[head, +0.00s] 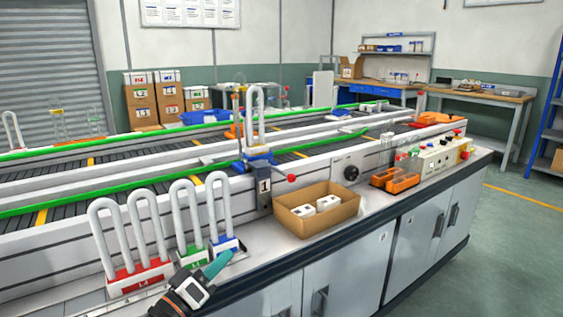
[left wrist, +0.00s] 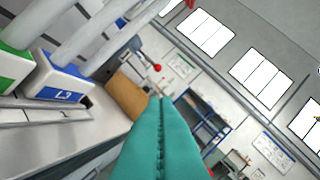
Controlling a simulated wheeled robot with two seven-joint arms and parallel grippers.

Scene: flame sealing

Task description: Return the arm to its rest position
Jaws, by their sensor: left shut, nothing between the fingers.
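My left gripper (head: 219,264) is shut and empty, its teal fingers together above the front edge of the white workbench (head: 262,254). It is just in front of the blue-based tube holder (head: 222,247). The fingers (left wrist: 157,150) fill the lower middle of the left wrist view, with the blue base (left wrist: 62,84) and green base (left wrist: 12,70) to their left. White U-shaped tubes stand in the red base (head: 138,277), the green base (head: 194,257) and the blue base. My right gripper is not in view.
An open cardboard box (head: 316,208) with small white parts stands right of the gripper. Beyond it are orange trays (head: 395,181) and a control box (head: 440,155). A conveyor with green rails (head: 110,195) runs behind. The floor in front of the bench (head: 500,250) is clear.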

